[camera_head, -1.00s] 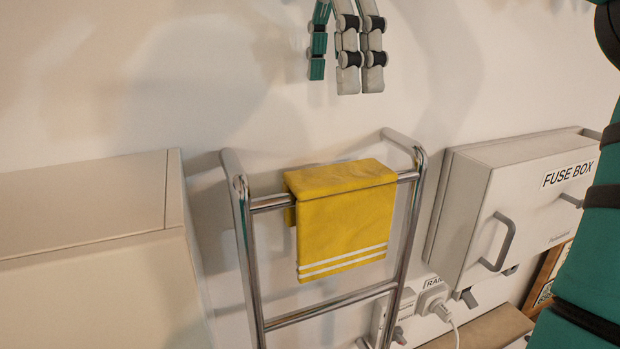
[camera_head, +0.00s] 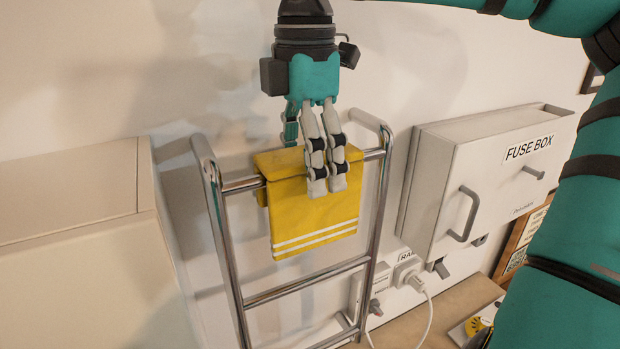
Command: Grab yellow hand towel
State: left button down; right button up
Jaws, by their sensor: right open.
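The yellow hand towel (camera_head: 310,215) with two white stripes hangs folded over the top rung of a chrome ladder-like rail (camera_head: 222,255). My right gripper (camera_head: 308,165) points down at the towel's top edge. Its two grey fingers are in front of the towel and cover part of its upper right. Its teal finger is further back, at the wall side near the towel's top fold. The jaws are open, with the towel's top between them; I cannot tell whether any finger touches it. My left gripper is not in view.
A white fuse box (camera_head: 490,185) with handles is on the wall to the right. Below it are a socket with a plug (camera_head: 408,272) and a white cable. A beige cabinet (camera_head: 80,250) stands close on the left of the rail.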

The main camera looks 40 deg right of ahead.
jog(key=f, duration=0.1)
jog(key=f+p, duration=0.1)
jog(key=f, duration=0.2)
jog(key=shift+d, duration=0.35)
jog(key=shift+a, duration=0.2)
jog(key=c, duration=0.3)
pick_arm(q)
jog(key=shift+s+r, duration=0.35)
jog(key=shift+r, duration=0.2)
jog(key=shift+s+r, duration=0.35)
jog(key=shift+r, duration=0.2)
pick_arm(e)
jog(key=shift+d, duration=0.1)
jog(key=c, duration=1)
